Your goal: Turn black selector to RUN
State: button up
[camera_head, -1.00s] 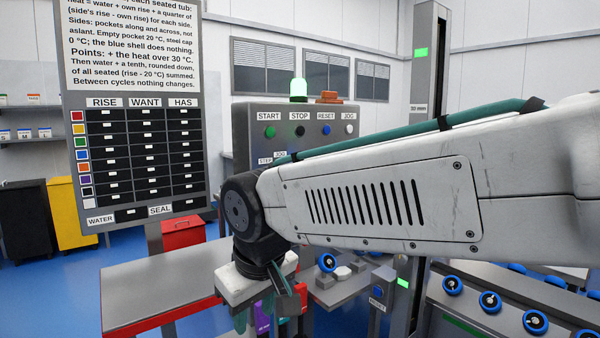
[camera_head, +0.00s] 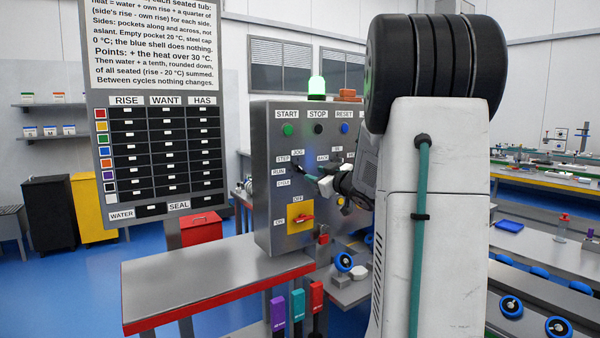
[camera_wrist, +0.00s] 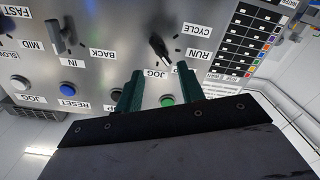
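The black selector (camera_wrist: 159,47) is on the grey control panel (camera_wrist: 110,30), which appears upside down in the wrist view. Labels JOG, RUN and CYCLE surround it; STEP is hidden there but shows in the head view. The knob's pale lower end points between JOG and the right finger, away from RUN. My gripper (camera_wrist: 156,76) has its two green fingers apart with nothing between them. The fingertips are just below the selector in that view; I cannot tell how far from the panel.
Another selector (camera_wrist: 59,38) with a grey lever is beside it on the panel. Push buttons (camera_head: 318,129) run along the top, with a lit green lamp (camera_head: 317,86) above. A yellow-backed red switch (camera_head: 301,219) is below. A red-edged table (camera_head: 200,283) stands in front.

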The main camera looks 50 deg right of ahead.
aim_at(303, 170)
jog(key=x, duration=0.7)
